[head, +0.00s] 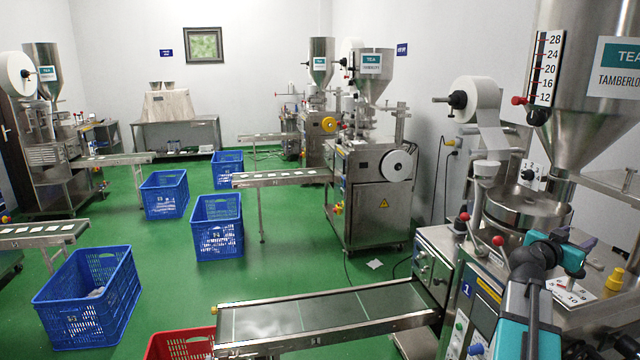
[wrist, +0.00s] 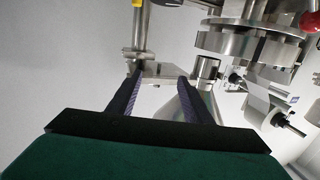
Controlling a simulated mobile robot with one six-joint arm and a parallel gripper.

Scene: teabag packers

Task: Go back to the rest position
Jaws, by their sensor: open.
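My gripper (wrist: 160,76) shows in the wrist view with its two dark ribbed fingers spread apart and nothing held between them. Beyond the fingers, and apart from them as far as I can tell, are a metal bracket and a vertical post (wrist: 141,30). In the head view my teal and dark arm reaches up at the lower right, in front of the nearest packing machine (head: 480,285). The fingertips are hard to make out there.
The near machine's steel hopper (head: 570,110), round pan (head: 527,208) and red-knobbed levers (head: 498,241) stand close around my arm. Its conveyor (head: 320,318) extends left to a red crate (head: 180,343). Blue crates (head: 88,298) stand on the green floor, with open floor between them.

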